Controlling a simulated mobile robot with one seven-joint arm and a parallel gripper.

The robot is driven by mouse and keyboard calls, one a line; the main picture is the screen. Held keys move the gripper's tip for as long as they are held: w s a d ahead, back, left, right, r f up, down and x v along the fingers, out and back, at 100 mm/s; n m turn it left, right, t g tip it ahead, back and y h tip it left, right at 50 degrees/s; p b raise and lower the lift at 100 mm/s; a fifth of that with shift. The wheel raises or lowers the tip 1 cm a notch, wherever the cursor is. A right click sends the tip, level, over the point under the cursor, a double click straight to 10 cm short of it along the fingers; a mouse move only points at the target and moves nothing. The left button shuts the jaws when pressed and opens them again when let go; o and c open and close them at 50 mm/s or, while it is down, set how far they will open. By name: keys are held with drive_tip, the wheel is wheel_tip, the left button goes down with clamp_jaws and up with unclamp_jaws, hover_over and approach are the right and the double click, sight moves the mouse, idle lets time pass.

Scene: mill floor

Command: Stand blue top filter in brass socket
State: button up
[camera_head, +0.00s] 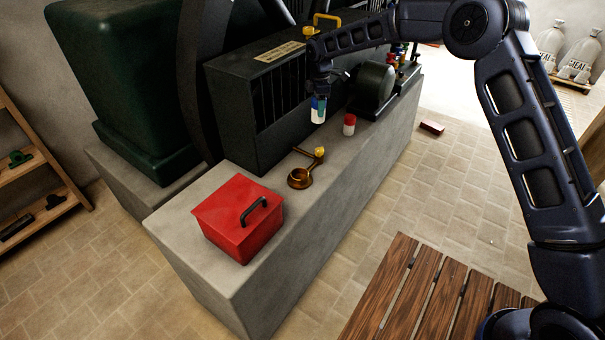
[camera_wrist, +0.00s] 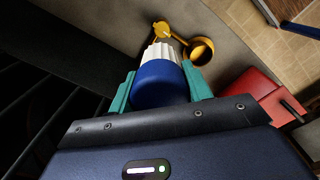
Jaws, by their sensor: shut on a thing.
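The blue top filter (camera_head: 318,109) has a blue cap and a white ribbed body. My gripper (camera_head: 321,97) is shut on it and holds it upright above the grey plinth, left of the red-capped filter. In the wrist view the filter (camera_wrist: 159,80) sits between the teal fingers of my gripper (camera_wrist: 160,90), its white end pointing away from me. The brass socket (camera_head: 300,178) is an open ring cup with an arm and a yellow knob, on the plinth top, nearer than the filter. The socket (camera_wrist: 201,51) shows beyond the filter in the wrist view and looks empty.
A red box (camera_head: 238,219) with a black handle stands left of the socket. A red-topped white filter (camera_head: 349,125) stands on the plinth (camera_head: 300,235). A black slatted housing (camera_head: 262,110) rises behind. A dark cylindrical motor (camera_head: 372,88) sits to the right.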

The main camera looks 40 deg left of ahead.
drive_tip(key=s+d, duration=0.1)
drive_tip(key=s, duration=1.3)
wheel_tip(320, 180, down, 20)
drive_tip(key=shift+d+r, duration=0.1)
drive_tip(key=shift+r, duration=0.1)
drive_tip(key=o, duration=1)
drive_tip(key=shift+f, duration=0.15)
drive_tip(key=shift+o, duration=0.2)
wheel_tip(320, 180, up, 12)
drive_tip(key=shift+w+r, duration=0.1)
drive_tip(key=shift+r, duration=0.1)
